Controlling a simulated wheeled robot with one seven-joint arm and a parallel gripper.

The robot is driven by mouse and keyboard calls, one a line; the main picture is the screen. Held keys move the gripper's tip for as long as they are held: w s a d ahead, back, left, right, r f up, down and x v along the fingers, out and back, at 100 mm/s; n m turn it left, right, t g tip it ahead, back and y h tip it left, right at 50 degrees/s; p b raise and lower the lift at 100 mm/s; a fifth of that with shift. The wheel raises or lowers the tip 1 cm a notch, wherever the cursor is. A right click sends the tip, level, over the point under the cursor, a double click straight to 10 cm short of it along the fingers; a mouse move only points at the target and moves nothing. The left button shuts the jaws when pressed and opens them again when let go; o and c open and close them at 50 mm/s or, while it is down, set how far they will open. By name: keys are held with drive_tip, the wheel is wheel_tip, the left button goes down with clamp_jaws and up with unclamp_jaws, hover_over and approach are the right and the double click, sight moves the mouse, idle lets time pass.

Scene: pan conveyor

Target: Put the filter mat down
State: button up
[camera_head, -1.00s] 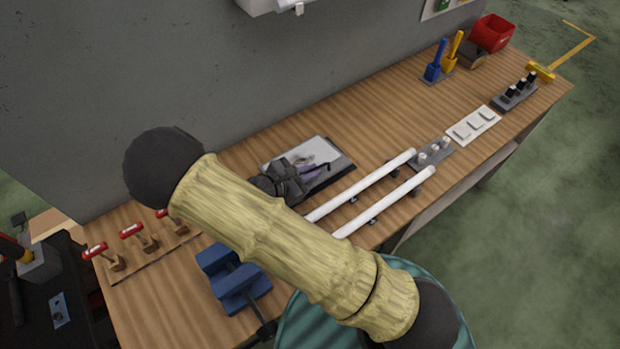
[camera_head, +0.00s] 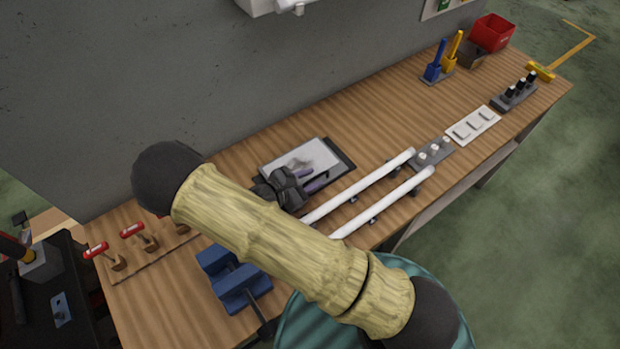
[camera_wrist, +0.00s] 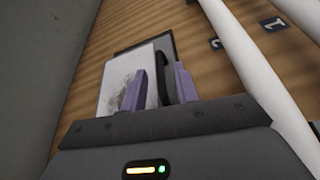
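The filter mat (camera_head: 296,161) is a flat white sheet with a grey smudge. It lies on a dark rectangular plate (camera_head: 343,159) on the bench, near the wall. The mat (camera_wrist: 116,88) and plate also show ahead of my gripper in the wrist view. My gripper (camera_head: 307,181) is over the near edge of the plate. In the wrist view its purple fingers (camera_wrist: 160,86) stand apart, with a black curved handle-like part (camera_wrist: 163,72) seen between them. I see no finger pressed on the mat. The gripper body hides the near part of the mat.
Two white tubes (camera_head: 385,200) run along the front of the bench (camera_head: 375,110), close to the right of my gripper. A blue block (camera_head: 235,280) and red-handled clamps (camera_head: 132,231) are at the left. The wall (camera_head: 150,80) is behind.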

drive_tip(key=b+v, duration=0.1)
drive_tip(key=v, duration=1.1)
drive_tip(key=shift+b, duration=0.35)
drive_tip(key=shift+d, duration=0.1)
drive_tip(key=d+r+m+g+y, duration=0.1)
drive_tip(key=d+m+g, duration=0.1)
drive_tip(key=d+m, duration=0.1)
drive_tip(key=d+r+m+g+y, duration=0.1)
drive_tip(key=d+m+g, duration=0.2)
drive_tip(key=d, duration=0.2)
drive_tip(key=s+d+r+m+g+y, duration=0.1)
drive_tip(key=d+r+m+g, duration=0.1)
drive_tip(key=d+m+g, duration=0.1)
drive_tip(key=shift+s+d+m+y, duration=0.1)
drive_tip(key=shift+d+m+y, duration=0.2)
drive_tip(key=shift+d, duration=0.1)
drive_tip(key=s+d+r+m+t+y, duration=0.2)
drive_tip(key=d+r+m+y, duration=0.5)
drive_tip(key=d+r+m, duration=0.2)
drive_tip(key=d+m, duration=0.2)
drive_tip(key=m, duration=0.2)
drive_tip(key=shift+r+m, duration=0.3)
drive_tip(key=shift+m, duration=0.1)
drive_tip(key=shift+a, duration=0.15)
